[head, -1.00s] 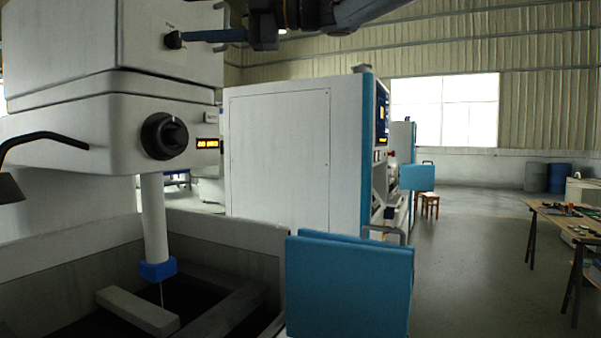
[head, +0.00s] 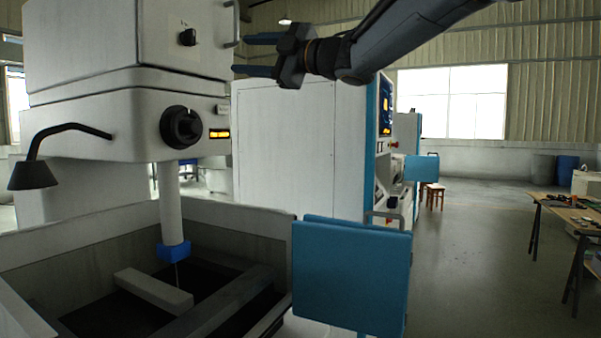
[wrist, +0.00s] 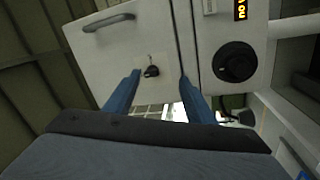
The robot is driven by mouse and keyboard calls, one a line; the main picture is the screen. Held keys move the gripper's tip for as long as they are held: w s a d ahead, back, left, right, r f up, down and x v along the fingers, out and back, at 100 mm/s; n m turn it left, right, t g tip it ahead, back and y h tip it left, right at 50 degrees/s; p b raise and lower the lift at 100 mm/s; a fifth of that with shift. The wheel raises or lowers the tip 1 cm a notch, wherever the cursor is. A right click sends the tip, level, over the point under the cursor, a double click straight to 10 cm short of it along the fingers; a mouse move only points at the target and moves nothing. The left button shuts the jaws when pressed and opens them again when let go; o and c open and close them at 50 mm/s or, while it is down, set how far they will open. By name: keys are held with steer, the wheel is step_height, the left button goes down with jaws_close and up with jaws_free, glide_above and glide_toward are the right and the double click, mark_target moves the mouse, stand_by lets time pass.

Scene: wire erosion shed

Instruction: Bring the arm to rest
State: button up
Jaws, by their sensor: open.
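My gripper (head: 246,55) is at the top middle of the head view, held in the air to the right of the white machine head (head: 110,40). Its two blue fingers are apart with nothing between them. A small black knob (head: 188,37) on the machine head is to the left of the fingertips, clear of them in the head view. The wrist view shows the same knob (wrist: 151,71) beyond the gap between the spread fingers (wrist: 155,92). My dark arm reaches in from the upper right.
A large black dial (head: 181,127) and a lit orange display (head: 219,134) are below on the machine. An open tank (head: 60,250) with a blue door panel (head: 350,275) stands in front. A white cabinet (head: 285,150) is behind; a workbench (head: 570,210) stands right, past open floor.

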steer(key=w+d+f+m+t+h, duration=0.35)
steer(key=d+f+m, duration=0.25)
steer(key=f, duration=0.2)
steer(key=w+d+f+m+t+h, duration=0.2)
steer(key=w+d+f+m+h, duration=0.25)
steer(key=f, duration=0.35)
steer(key=s+d+f+m+g+h, duration=0.15)
steer(key=d+f+m+h, duration=0.35)
steer(key=f, duration=0.5)
steer(key=s+d+f+m+g+h, duration=0.1)
steer(key=s+d+f+m+h, duration=0.15)
steer(key=d+f, duration=0.55)
steer(key=s+d+f+m+g+h, duration=0.1)
steer(key=s+d+f+m+g, duration=0.15)
steer(key=s+f, duration=0.55)
steer(key=s+d+f+m+g+h, duration=0.1)
steer(key=s+d+f+m+g, duration=0.25)
steer(key=f, duration=0.75)
steer(key=s+f+g, duration=0.1)
steer(key=s+f, duration=0.2)
steer(key=s, duration=0.3)
steer(key=s+f+m+g, duration=0.1)
steer(key=s+f+g, duration=0.1)
steer(key=s+f, duration=0.2)
steer(key=s+d+f+g, duration=0.1)
steer(key=s+f+g, duration=0.1)
steer(key=s, duration=0.7)
steer(key=shift+s+f+m, duration=0.3)
steer(key=shift+f+m, duration=0.1)
steer(key=shift+f, duration=0.35)
